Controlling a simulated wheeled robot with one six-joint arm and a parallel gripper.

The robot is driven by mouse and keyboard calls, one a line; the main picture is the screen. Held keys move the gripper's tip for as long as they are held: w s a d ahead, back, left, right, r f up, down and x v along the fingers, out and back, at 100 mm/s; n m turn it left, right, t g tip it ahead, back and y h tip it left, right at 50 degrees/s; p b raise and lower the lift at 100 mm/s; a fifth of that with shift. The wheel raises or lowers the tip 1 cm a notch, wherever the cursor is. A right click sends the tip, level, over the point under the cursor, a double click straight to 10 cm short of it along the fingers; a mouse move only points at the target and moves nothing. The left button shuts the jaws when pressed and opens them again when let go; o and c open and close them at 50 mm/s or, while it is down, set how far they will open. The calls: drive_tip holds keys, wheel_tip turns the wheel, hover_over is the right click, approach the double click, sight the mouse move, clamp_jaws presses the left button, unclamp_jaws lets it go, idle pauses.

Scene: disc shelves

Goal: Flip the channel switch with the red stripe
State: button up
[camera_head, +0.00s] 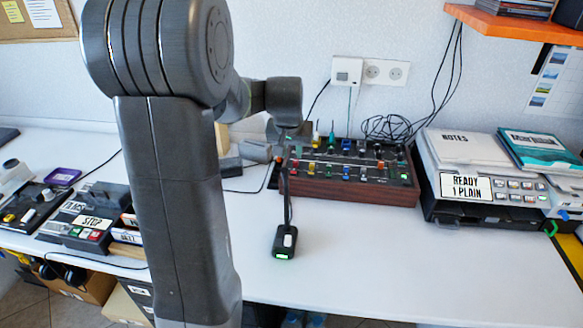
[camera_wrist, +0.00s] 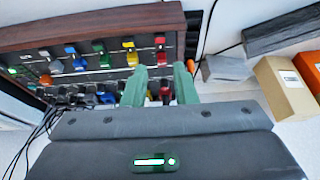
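The channel panel (camera_head: 345,187) is a dark, wood-sided box with rows of coloured knobs and switches on the table. It also fills the upper left of the wrist view (camera_wrist: 35,35). In the wrist view, red-marked parts stand at the right end of its rows, such as the red one (camera_wrist: 160,42). Another red piece (camera_wrist: 165,91) shows between my fingers. I cannot make out which one carries the stripe. My gripper (camera_wrist: 162,72) has two green fingers apart, over the panel's end. Contact is not clear. In the head view my arm hides part of the panel's left end.
Right of the panel stands a grey machine (camera_head: 490,210) labelled READY 1 PLAIN. Several dark devices, one with a STOP label (camera_head: 94,221), are at the left. Black cables (camera_head: 390,128) lie coiled behind the panel. The front table (camera_head: 370,260) is mostly clear.

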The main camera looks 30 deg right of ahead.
sight(294, 171)
drive_tip(key=x, duration=0.9)
drive_tip(key=shift+f+b, duration=0.1)
drive_tip(key=shift+b, duration=0.2)
drive_tip(key=shift+c, duration=0.4)
clamp_jaws()
